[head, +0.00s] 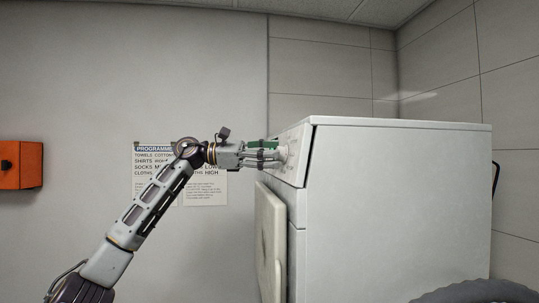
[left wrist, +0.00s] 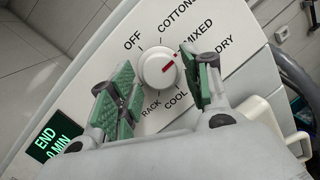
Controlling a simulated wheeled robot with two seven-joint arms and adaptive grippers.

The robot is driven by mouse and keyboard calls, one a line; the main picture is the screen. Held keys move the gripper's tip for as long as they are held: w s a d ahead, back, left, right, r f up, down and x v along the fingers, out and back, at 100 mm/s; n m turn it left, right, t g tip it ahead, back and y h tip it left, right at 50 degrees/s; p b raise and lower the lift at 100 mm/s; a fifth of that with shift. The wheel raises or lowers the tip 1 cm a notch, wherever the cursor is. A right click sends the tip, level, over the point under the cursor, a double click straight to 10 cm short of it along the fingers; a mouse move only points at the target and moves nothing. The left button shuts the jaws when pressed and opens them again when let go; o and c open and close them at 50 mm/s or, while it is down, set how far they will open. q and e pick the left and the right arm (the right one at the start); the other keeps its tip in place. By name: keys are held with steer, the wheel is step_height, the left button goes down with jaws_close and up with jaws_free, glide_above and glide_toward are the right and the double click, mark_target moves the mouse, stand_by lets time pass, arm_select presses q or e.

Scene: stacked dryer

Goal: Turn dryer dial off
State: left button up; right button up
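The white dryer (head: 400,200) stands at the right in the head view, its sloped control panel (left wrist: 225,75) facing left. The round white dial (left wrist: 158,68) shows in the left wrist view. Its red mark points right and slightly up, towards the MIXED and DRY lettering, away from OFF at its upper left. My left gripper (head: 271,155) reaches the panel from the left. In the left wrist view its green-padded fingers (left wrist: 158,78) are apart, one on each side of the dial; I cannot tell whether they touch it. My right gripper is not in view.
A display (left wrist: 55,137) on the panel reads END 0 MIN. A pale door (head: 270,240) juts out below the panel in the head view. A programme sign (head: 205,188) and an orange box (head: 20,165) are on the wall at the left.

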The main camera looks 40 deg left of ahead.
arm_select(q)
steer(key=c, duration=0.7)
steer(key=shift+n, duration=0.5)
steer(key=n+t+b, duration=0.1)
steer(key=n, duration=0.3)
steer(key=n+t+y+b, duration=0.1)
steer(key=n, duration=0.2)
steer(key=shift+s+d+f+n+b, duration=0.1)
steer(key=shift+s+n+b, duration=0.1)
steer(key=shift+n+b, duration=0.2)
steer(key=n+y, duration=0.1)
steer(key=n, duration=0.2)
steer(key=n+t+y, duration=0.1)
steer(key=n, duration=0.2)
steer(key=shift+s+d+n+t+b, duration=0.1)
steer(key=shift+d+n+t+b, duration=0.05)
steer(key=shift+n+t+b, duration=0.2)
steer(key=shift+d+n+t+y, duration=0.15)
steer(key=shift+n+y, duration=0.3)
steer(key=shift+n, duration=1.1)
steer(key=shift+n+t+y, duration=0.1)
steer(key=shift+n+y, duration=0.35)
steer(key=shift+n, duration=1.05)
steer(key=o, duration=1.1)
steer(key=shift+c, duration=0.2)
